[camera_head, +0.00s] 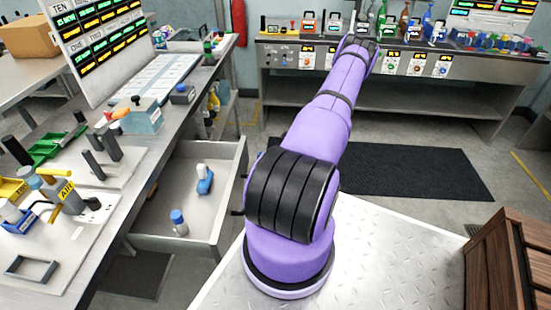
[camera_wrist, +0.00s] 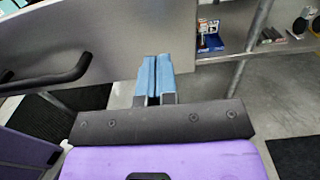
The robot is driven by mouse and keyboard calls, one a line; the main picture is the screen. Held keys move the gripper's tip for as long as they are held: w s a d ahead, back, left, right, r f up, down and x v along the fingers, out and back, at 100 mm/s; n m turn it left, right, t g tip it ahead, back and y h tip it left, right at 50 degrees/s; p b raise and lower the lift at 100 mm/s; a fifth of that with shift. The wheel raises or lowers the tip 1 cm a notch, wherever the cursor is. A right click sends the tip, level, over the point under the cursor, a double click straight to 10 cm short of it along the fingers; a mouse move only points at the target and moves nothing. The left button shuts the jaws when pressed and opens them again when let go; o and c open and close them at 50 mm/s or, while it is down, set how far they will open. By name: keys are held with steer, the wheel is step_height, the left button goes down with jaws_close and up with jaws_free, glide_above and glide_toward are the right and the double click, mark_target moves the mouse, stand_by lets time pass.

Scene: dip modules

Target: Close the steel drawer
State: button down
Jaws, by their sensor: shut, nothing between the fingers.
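The steel drawer (camera_head: 233,200) stands pulled out from under the left workbench in the head view. A white-and-blue bottle (camera_head: 204,181) and a small blue-capped item (camera_head: 179,222) are inside it. In the wrist view a grey panel, seemingly the drawer front (camera_wrist: 105,45), fills the upper left, with a black bar handle (camera_wrist: 50,76) on it. My gripper (camera_wrist: 153,62) is shut and empty. Its blue fingertips overlap the panel near its right end, to the right of the handle. I cannot tell whether they touch. In the head view my gripper is hidden behind my purple arm.
The left workbench (camera_head: 112,222) carries tools, bins and a sign board. A back bench (camera_head: 440,84) holds devices and bottles. A wooden crate (camera_head: 497,268) stands at the lower right. A dark mat (camera_head: 410,172) lies on open floor. The wrist view shows a shelf with small boxes (camera_wrist: 210,38).

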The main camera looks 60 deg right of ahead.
mark_target(246, 156)
steer(key=shift+x, duration=2.1)
steer(key=x, duration=2.7)
steer(key=shift+w+a+r, duration=0.1)
steer(key=shift+w+a, duration=0.1)
steer(key=shift+w, duration=0.1)
steer(key=shift+w+a+r, duration=0.1)
steer(key=shift+w, duration=0.2)
steer(key=shift+w+r, duration=0.1)
